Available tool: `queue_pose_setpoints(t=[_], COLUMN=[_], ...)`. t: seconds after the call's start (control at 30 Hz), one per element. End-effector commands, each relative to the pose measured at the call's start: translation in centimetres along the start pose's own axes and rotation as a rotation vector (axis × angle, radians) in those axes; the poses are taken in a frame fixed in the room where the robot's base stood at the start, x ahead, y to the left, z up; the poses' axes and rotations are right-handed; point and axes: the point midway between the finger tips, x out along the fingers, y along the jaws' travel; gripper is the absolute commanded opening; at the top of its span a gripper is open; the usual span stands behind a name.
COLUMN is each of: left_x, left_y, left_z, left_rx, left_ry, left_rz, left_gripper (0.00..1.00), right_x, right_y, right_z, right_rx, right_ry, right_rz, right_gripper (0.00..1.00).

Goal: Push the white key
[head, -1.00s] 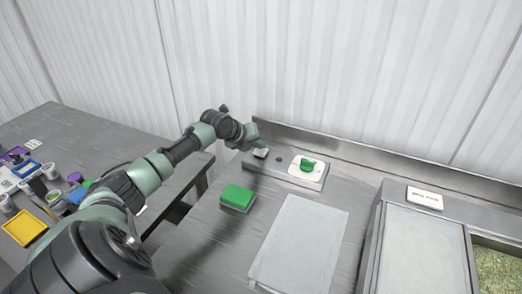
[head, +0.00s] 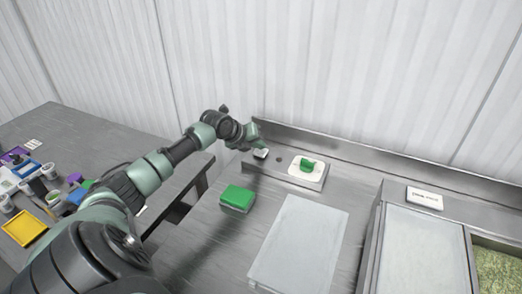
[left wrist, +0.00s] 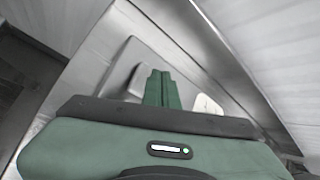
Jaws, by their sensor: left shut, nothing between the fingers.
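The white key (head: 261,153) is a small pale block at the left end of a metal control box at the back of the steel counter. My left gripper (head: 261,145) is just above and behind it, partly against it in the picture; I cannot tell whether they touch. In the left wrist view the green fingers (left wrist: 161,88) are together with nothing between them. My right gripper is not in view.
A green knob (head: 307,163) on a white plate sits at the box's right end. A green block (head: 237,197) and a pale sheet (head: 300,240) lie on the counter. A raised metal edge (head: 350,158) runs behind. A cluttered side table (head: 80,135) stands left.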

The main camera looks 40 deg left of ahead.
Motion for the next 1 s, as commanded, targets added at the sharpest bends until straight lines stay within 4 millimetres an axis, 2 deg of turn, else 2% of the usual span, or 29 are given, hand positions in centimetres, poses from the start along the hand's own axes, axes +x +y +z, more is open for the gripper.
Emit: queue_pose_setpoints(t=[1.0], left_x=[0.65], left_y=[0.47], left_z=[-0.55], left_rx=[0.000], left_ry=[0.002], left_rz=[0.001], left_gripper=[0.00], right_x=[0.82], right_y=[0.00], right_z=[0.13], right_rx=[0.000], right_ry=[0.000], right_rz=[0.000], right_gripper=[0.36])
